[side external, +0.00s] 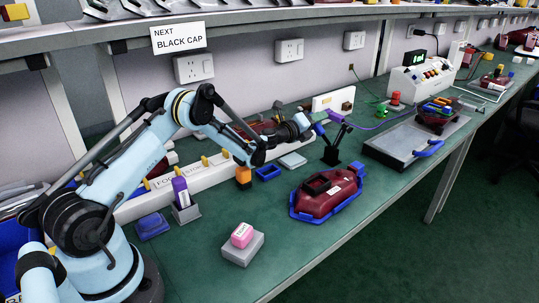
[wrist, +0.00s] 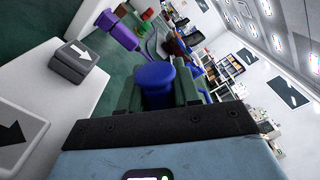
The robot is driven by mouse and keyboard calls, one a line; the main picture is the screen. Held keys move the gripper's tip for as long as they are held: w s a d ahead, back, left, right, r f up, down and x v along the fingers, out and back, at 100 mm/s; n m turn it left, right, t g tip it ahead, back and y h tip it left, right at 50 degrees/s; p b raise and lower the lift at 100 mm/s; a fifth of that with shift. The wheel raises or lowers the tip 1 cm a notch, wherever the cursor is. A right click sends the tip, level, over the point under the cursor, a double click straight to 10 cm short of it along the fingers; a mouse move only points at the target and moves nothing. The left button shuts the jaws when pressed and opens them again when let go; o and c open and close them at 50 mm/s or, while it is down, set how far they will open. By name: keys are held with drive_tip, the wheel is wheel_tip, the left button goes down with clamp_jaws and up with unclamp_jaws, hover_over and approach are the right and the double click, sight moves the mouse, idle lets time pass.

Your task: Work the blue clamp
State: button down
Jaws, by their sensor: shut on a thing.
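My gripper (side external: 308,125) is stretched out over the bench to a small black stand (side external: 331,154). In the wrist view, the two grey-green fingers of my gripper (wrist: 160,84) are closed on a round-topped blue handle (wrist: 153,76). The same blue handle (side external: 319,129) shows at the fingertips in the side view, by the top of the stand. Its lower part is hidden by the fingers and wrist. A purple connector (side external: 336,116) with a purple cable is close beside it; this connector (wrist: 118,30) also shows in the wrist view.
A dark red lamp (side external: 323,203) sits in a blue-edged cradle nearer the front. A white fixture (side external: 220,168) lies under my arm. A grey tray with a blue handle (side external: 400,150) is to the right. A pink block on a grey base (side external: 243,250) stands at the front.

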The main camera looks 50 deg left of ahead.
drive_tip(key=shift+a+f+n, duration=0.25)
drive_tip(key=shift+n, duration=0.05)
idle(0.4)
drive_tip(key=c, duration=0.9)
unclamp_jaws()
drive_tip(key=shift+d, duration=0.1)
drive_tip(key=s, duration=1.2)
